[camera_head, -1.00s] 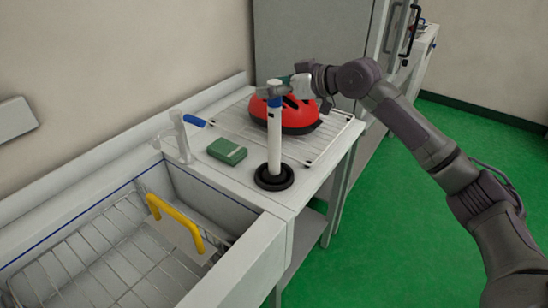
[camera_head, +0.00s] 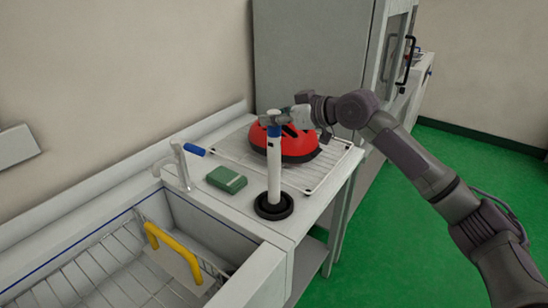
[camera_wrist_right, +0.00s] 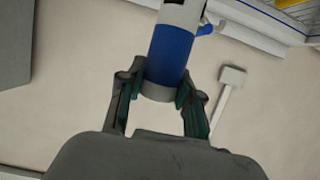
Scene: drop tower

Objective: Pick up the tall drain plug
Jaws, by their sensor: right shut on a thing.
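The tall drain plug (camera_head: 274,170) is a white tube with a blue band and grey cap at the top and a round black base. It stands upright on the white counter beside the sink, its base appearing to rest there. My right gripper (camera_head: 279,117) reaches in from the right and is shut on the plug's top end. In the right wrist view, my right gripper's fingers (camera_wrist_right: 158,92) flank the grey cap of the drain plug (camera_wrist_right: 172,52), just past the blue band. My left gripper is not in view.
A red helmet-like object (camera_head: 298,144) sits on a wire rack (camera_head: 325,178) close behind the plug. A green box (camera_head: 227,180) lies left of the plug, near a tap (camera_head: 181,165). The sink (camera_head: 232,248) holds a wire basket and a yellow-handled item (camera_head: 172,248).

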